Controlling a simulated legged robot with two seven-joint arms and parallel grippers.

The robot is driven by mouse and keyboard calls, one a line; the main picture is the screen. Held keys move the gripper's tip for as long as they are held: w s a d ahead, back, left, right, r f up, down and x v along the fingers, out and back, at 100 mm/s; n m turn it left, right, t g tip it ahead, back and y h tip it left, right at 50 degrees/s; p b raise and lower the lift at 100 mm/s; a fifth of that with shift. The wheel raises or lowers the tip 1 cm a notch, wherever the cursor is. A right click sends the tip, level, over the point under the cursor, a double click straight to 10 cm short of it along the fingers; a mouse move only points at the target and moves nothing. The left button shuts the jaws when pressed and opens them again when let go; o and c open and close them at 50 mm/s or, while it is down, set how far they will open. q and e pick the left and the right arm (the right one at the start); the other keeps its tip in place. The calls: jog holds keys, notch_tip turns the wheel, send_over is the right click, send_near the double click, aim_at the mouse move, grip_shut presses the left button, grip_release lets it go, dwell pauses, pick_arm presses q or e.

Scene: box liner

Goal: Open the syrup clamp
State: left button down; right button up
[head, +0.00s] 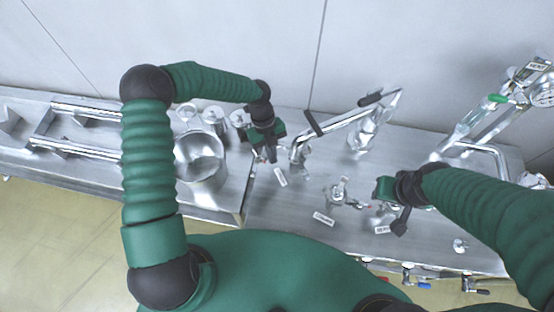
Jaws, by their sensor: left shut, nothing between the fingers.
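The labels are too small to read, so I cannot tell for sure which part is the syrup clamp. A metal clamp-like fitting (338,190) with a small red part stands on the steel bench, left of my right gripper. My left gripper (268,153) is shut and empty, pointing down above the bench between the steel pot and a bent pipe with a dark handle (312,122). My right gripper (390,212) is low over metal fittings near the bench's front. Its fingers are partly hidden by its wrist, so its opening is unclear.
A steel pot (200,160) sits in the lower left bench section. A clear flask-like vessel (366,132) stands behind the clamp fitting. Piping with a green part (497,98) rises at the right. Small valves with coloured handles (410,277) line the front edge.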

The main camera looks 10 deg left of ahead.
pick_arm(q)
jog(key=shift+w+a+f+m, duration=0.1)
jog(key=shift+w+a+m, duration=0.25)
jog(key=shift+m, duration=0.15)
jog(key=shift+w+a+b, duration=0.2)
jog(key=shift+b, duration=0.25)
